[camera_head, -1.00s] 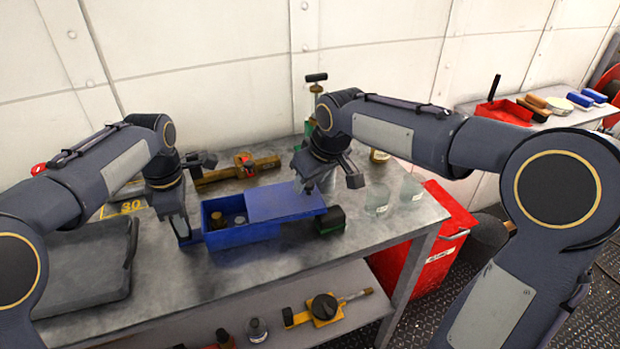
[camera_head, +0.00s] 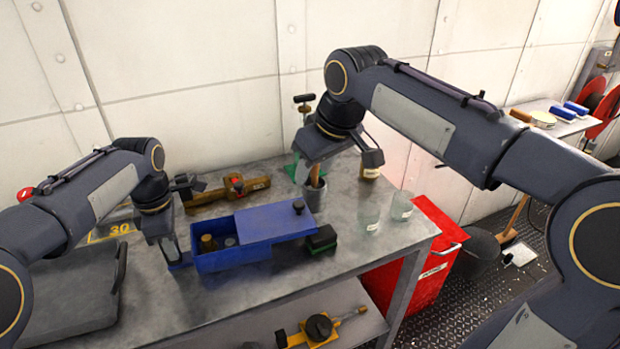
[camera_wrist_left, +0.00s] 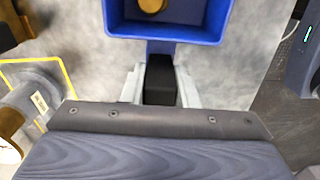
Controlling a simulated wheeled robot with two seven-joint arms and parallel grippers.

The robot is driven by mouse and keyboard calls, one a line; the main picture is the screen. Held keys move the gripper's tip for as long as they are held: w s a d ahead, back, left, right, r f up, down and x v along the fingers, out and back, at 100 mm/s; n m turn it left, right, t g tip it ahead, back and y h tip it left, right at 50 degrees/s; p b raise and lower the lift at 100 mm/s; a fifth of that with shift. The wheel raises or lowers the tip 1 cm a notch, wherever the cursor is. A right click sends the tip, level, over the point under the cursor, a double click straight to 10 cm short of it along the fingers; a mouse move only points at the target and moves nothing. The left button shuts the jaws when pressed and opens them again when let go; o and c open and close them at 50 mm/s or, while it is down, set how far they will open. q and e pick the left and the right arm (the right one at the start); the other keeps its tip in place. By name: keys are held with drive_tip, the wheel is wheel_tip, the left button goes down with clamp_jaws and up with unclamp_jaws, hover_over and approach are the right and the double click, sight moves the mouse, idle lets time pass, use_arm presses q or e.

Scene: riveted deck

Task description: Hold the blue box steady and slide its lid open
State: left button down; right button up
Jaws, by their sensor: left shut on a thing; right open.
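The blue box (camera_head: 228,262) stands on the metal bench. Its blue lid (camera_head: 265,222) is slid to the right and sticks out past the box's right end, with a dark knob (camera_head: 298,206) on it. The left part is open and shows a brown jar (camera_head: 208,242) and a grey round item (camera_head: 230,241) inside. My left gripper (camera_head: 178,264) is shut on the tab at the box's left end; the left wrist view shows the blue tab (camera_wrist_left: 175,48) running between its fingers. My right gripper (camera_head: 345,160) is open and empty, raised behind and right of the lid, apart from it.
A dark green-and-black block (camera_head: 321,240) sits by the lid's end. Glass beakers (camera_head: 368,212) stand to the right. A dark case (camera_head: 75,285) lies left. The bench front is clear.

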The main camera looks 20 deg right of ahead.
idle(0.4)
use_arm(q)
drive_tip(key=c, duration=1.1)
unclamp_jaws()
drive_tip(key=shift+o, duration=0.2)
